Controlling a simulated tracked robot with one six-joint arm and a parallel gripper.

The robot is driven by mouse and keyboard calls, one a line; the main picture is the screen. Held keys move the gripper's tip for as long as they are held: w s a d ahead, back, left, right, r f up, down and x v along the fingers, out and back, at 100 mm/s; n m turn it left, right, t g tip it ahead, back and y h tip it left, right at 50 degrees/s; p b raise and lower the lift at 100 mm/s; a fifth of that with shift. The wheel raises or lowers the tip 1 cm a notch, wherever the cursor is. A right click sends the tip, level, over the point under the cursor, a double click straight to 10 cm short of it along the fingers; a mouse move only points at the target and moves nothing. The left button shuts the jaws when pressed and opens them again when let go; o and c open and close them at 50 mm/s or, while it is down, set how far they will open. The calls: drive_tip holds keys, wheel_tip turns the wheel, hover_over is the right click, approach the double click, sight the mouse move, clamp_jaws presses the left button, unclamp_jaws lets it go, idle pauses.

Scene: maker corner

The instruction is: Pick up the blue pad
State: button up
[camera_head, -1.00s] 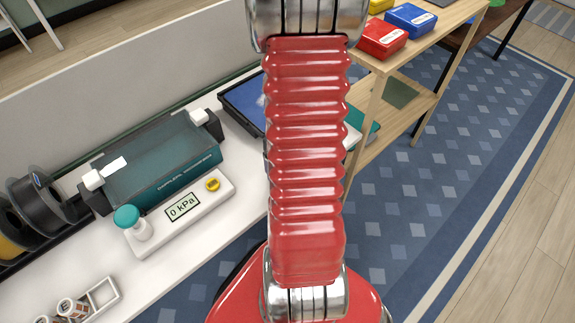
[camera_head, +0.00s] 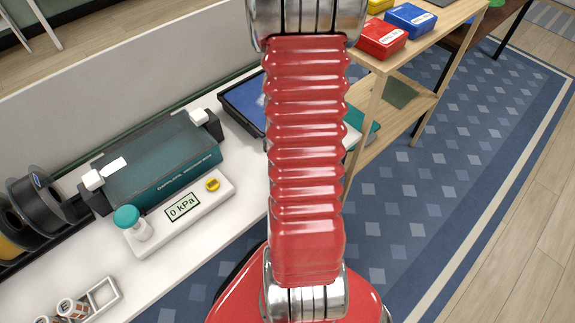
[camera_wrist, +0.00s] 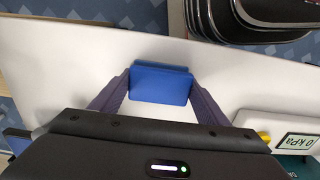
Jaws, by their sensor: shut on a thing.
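The blue pad (camera_wrist: 160,84) shows in the wrist view, a small blue block between the two fingers of my gripper (camera_wrist: 161,90). The fingers are shut on its left and right sides. White tabletop lies behind the pad. I cannot tell whether the pad touches that surface. In the head view my red arm covers the middle, and neither the gripper nor the pad can be made out there.
A white gauge unit reading 0 kPa (camera_head: 183,207) stands by a teal box (camera_head: 165,165) on the white table (camera_head: 195,255). Spools (camera_head: 45,195) stand at the left. A wooden shelf (camera_head: 372,95) holds red (camera_head: 382,40) and blue boxes (camera_head: 411,18).

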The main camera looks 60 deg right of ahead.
drive_tip(key=c, duration=0.4)
drive_tip(key=shift+r, duration=5.05)
drive_tip(key=o, duration=0.5)
drive_tip(key=shift+c, duration=0.2)
drive_tip(key=c, duration=0.4)
